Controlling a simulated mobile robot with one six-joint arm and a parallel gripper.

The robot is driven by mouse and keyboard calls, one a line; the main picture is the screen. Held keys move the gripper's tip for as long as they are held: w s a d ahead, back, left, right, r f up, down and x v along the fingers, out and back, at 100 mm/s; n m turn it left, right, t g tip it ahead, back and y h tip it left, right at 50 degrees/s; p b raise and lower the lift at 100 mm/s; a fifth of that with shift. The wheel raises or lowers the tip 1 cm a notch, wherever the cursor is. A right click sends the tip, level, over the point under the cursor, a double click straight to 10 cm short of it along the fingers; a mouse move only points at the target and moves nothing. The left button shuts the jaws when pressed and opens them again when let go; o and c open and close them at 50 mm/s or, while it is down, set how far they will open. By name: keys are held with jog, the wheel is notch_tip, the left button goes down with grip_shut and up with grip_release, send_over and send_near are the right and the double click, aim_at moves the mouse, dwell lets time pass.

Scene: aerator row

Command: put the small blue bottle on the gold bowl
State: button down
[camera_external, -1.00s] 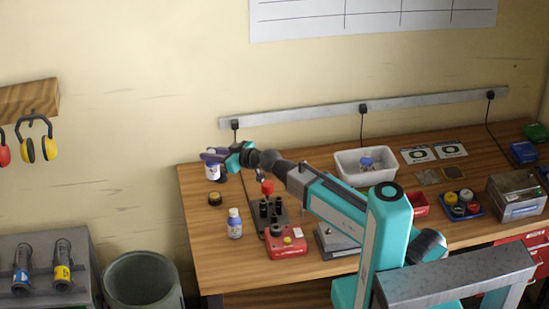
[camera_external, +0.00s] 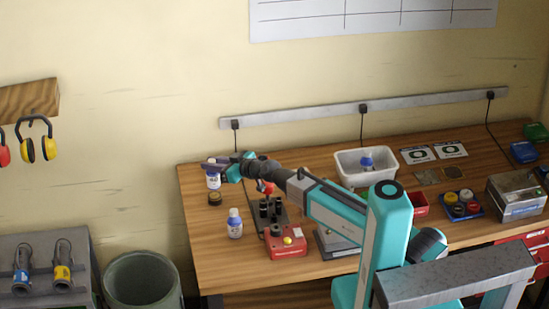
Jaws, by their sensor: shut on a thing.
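A small white bottle with blue markings (camera_external: 213,181) is at my gripper (camera_external: 212,164), at the left back of the wooden table. My gripper is shut on its top, and the fingers partly hide it. A small dark round dish with a gold tint (camera_external: 215,199), seemingly the gold bowl, sits just below the bottle in the picture. Whether the two touch is too small to tell. Another blue-capped bottle (camera_external: 367,160) is in the white bin.
A red box with a yellow button (camera_external: 286,243) and a rack of dark cylinders (camera_external: 267,212) stand right of the front bottle. The white bin (camera_external: 349,179) is at the back. The table's left edge (camera_external: 186,220) is close to the dish.

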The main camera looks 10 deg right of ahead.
aim_at(214, 173)
jog(key=shift+f, duration=1.95)
jog(key=shift+f, duration=0.2)
jog(key=c, duration=1.6)
grip_release()
jog(key=shift+o, duration=0.2)
jog(key=shift+r, duration=0.3)
jog(key=shift+s+d+f, duration=0.1)
jog(key=shift+s+d, duration=0.1)
jog(key=s+d+r+b, duration=0.2)
jog(key=s+d+r, duration=0.1)
jog(key=r, duration=0.5)
jog(key=shift+r+b, duration=0.2)
jog(key=shift+b, duration=0.15)
